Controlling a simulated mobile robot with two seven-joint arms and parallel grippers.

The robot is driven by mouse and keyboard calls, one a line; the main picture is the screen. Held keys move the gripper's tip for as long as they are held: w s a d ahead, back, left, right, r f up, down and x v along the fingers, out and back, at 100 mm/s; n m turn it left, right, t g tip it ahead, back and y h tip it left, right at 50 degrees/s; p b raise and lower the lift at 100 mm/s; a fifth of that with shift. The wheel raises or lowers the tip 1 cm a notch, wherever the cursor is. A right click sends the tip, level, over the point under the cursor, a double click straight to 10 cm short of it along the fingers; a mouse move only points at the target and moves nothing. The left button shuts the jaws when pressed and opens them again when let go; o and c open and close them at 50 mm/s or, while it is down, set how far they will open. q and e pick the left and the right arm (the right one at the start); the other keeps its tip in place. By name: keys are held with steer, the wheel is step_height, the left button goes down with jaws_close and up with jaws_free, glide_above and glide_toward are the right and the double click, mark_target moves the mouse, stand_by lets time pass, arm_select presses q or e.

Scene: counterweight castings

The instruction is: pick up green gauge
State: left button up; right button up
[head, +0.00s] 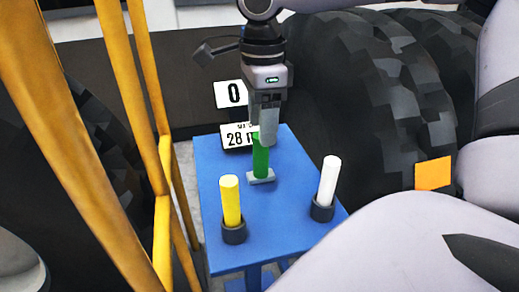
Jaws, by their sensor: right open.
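The green gauge (261,161) is a short upright rod. It stands at a small grey base on the blue table (280,221), near its middle. My right gripper (266,138) points straight down at the gauge's upper end. Its fingers are open and partly hide the top of the gauge. I cannot tell whether a finger touches it. My left gripper is not in view.
A yellow rod (231,200) and a white rod (328,181) stand in dark round holders nearer the front. Number cards (230,94) are behind the table. Yellow rails (163,200) rise at left; a large black tyre (350,90) stands at right.

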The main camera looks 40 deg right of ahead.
mark_target(261, 158)
steer(key=shift+w+d, duration=0.1)
steer(key=shift+f, duration=0.3)
steer(key=f, duration=0.6)
steer(key=shift+w+d+f, duration=0.25)
steer(key=shift+w+f, duration=0.05)
steer(key=shift+w, duration=0.05)
steer(key=c, duration=1)
